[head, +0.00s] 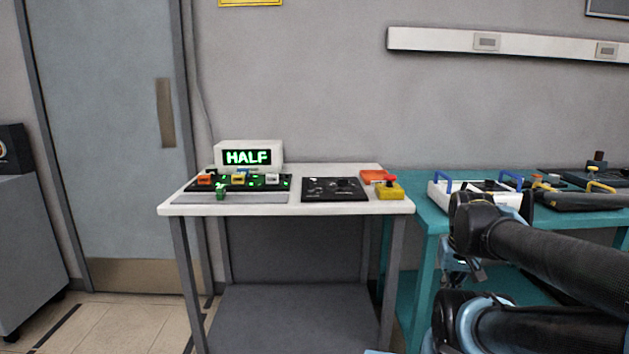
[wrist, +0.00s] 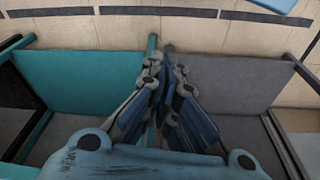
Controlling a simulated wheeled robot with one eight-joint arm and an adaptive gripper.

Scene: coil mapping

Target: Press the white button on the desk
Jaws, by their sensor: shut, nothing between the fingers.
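The white button (head: 271,179) is a small pale block on the dark panel (head: 238,188) on the white desk (head: 350,208). It sits right of an orange block (head: 205,179) and a yellow block (head: 239,178). My gripper (wrist: 166,75) shows in the wrist view with its fingers shut together and nothing between them. In the head view my arm reaches in from the right, in front of the teal table and well away from the button. The button does not show in the wrist view.
A display box (head: 248,154) reading HALF stands behind the panel. A black plate (head: 335,189) and a yellow box with a red knob (head: 389,191) are further right. The teal table (head: 428,219) adjoins the desk and holds a white case (head: 475,196).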

